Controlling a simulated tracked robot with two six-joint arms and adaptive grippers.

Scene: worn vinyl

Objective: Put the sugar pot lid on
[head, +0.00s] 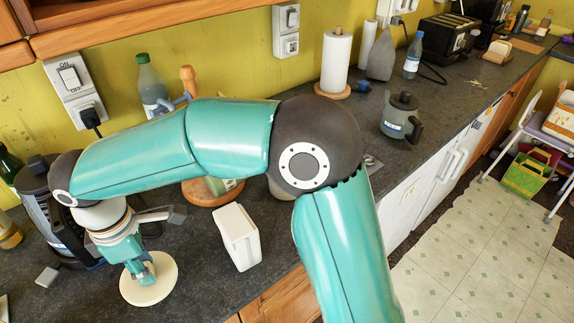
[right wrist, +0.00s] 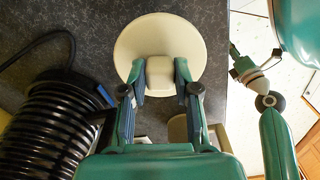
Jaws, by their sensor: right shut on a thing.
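The lid, a round cream disc (head: 152,290) with a block-like knob, is at the lower left in the head view. My right gripper (head: 140,268) is over it, shut on its knob. The right wrist view shows the knob (right wrist: 160,70) between both fingers and the disc (right wrist: 160,35) beyond. I cannot tell whether the lid touches the worktop. A pale pot (head: 281,190) is mostly hidden behind my right arm; it may be the sugar pot. My left gripper (right wrist: 240,62) shows small at the right of the right wrist view, its fingers unclear.
A white rectangular container (head: 238,238) stands right of the lid. A dark ribbed appliance (right wrist: 45,125) is close on the left. A round wooden board (head: 208,193), bottle (head: 152,83) and paper roll (head: 336,62) stand behind.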

